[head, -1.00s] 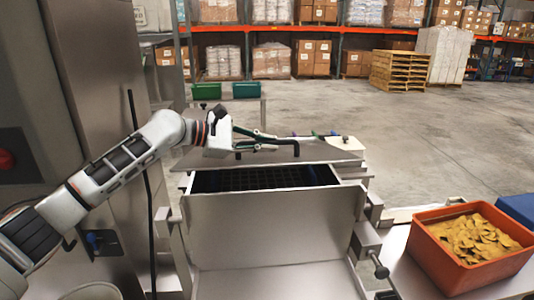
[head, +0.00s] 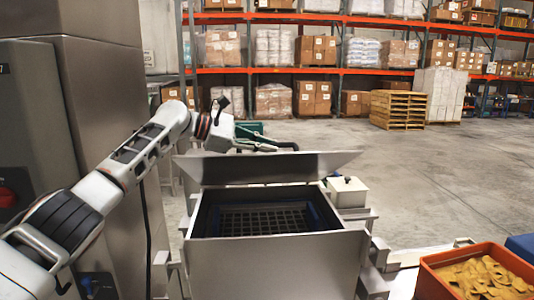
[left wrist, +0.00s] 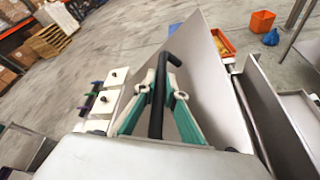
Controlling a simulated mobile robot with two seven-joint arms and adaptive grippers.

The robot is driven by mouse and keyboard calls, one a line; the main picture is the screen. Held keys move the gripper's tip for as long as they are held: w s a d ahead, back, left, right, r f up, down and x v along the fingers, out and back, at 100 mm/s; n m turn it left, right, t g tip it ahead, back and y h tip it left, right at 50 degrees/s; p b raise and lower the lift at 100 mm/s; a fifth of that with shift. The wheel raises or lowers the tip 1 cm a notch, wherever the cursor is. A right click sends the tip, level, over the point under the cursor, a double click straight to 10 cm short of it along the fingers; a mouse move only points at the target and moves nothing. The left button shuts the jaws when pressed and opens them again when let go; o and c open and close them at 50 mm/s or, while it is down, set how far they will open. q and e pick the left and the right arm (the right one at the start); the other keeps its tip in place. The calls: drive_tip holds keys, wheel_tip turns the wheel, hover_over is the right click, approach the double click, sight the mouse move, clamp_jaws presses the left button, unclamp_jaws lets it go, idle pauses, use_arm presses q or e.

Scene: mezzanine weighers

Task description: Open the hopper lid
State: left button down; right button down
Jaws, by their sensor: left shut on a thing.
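The hopper lid (head: 262,168) is a flat grey metal panel, tilted up along the far side of the hopper (head: 275,262). The hopper's mouth is uncovered and shows a dark grid (head: 265,219) inside. My left gripper (head: 252,139) is at the lid's upper edge, shut on the black bar handle (head: 280,147). In the left wrist view, the teal fingers of the gripper (left wrist: 166,72) close around the black handle (left wrist: 156,118), with the lid (left wrist: 218,90) beside them. My right gripper is out of view.
An orange bin (head: 478,271) of yellow pieces stands at the right. A small pale box (head: 347,191) sits beside the hopper's back right corner. A tall steel cabinet (head: 92,120) stands at the left. Open floor lies behind, before the pallet racks.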

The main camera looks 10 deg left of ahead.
use_arm(q)
drive_tip(key=shift+w+r, duration=0.2)
drive_tip(key=shift+r, duration=0.05)
idle(0.3)
drive_tip(key=c, duration=2.1)
unclamp_jaws()
drive_tip(key=shift+a, duration=0.15)
drive_tip(key=v, duration=1.1)
drive_tip(key=shift+s+a+r, duration=0.1)
drive_tip(key=shift+s+a, duration=0.1)
drive_tip(key=shift+a, duration=0.15)
